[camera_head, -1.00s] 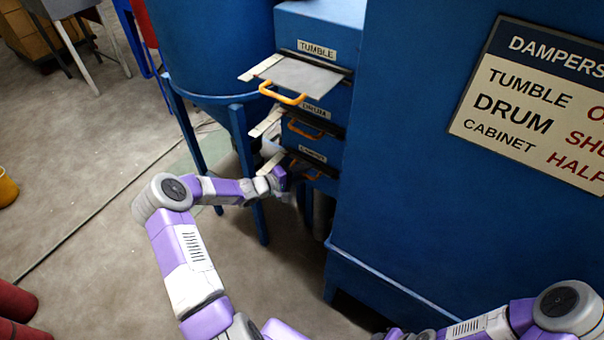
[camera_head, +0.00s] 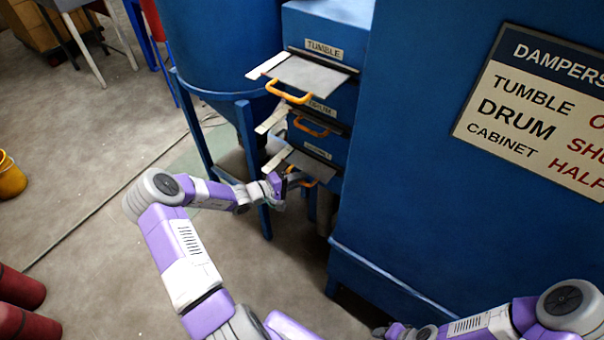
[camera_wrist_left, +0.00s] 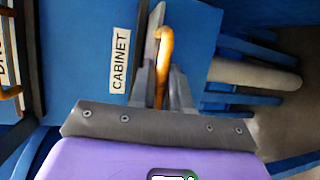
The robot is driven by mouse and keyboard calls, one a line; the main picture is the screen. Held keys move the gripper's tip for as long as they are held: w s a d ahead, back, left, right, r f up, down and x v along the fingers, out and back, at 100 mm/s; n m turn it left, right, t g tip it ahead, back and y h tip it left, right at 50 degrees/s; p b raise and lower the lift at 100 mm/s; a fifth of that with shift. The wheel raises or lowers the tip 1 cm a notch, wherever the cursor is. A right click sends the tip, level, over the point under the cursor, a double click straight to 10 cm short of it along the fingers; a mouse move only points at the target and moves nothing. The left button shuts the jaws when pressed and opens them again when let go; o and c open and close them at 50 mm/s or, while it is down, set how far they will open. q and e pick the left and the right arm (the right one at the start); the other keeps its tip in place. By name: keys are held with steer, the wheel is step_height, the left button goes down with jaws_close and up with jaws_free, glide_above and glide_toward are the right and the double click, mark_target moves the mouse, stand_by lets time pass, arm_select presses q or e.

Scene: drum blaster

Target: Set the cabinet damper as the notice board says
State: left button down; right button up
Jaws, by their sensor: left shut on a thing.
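The cabinet damper (camera_head: 308,162) is the lowest of three stacked slides, a grey plate partly out of its slot. Its orange handle (camera_head: 308,182) also shows in the left wrist view (camera_wrist_left: 165,45). My left gripper (camera_head: 289,184) is shut on that handle, with a finger on each side in the wrist view (camera_wrist_left: 160,85). The CABINET label (camera_wrist_left: 120,60) is beside it. The notice board (camera_head: 535,110) reads TUMBLE, DRUM and CABINET; the cabinet line shows HALF in red, cut at the picture edge. My right gripper (camera_head: 385,331) is low at the bottom edge, its fingers unclear.
The tumble damper (camera_head: 308,75) sticks far out above, with an orange handle. The drum damper handle (camera_head: 311,127) sits close to its slot. A yellow bucket (camera_head: 11,178) stands far left on open floor.

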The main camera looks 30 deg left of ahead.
arm_select(q)
steer(key=c, duration=1.2)
jaws_free()
steer(key=shift+o, duration=0.2)
steer(key=p+v, duration=0.2)
steer(key=v, duration=0.5)
steer(key=shift+s, duration=0.25)
steer(key=shift+a, duration=0.1)
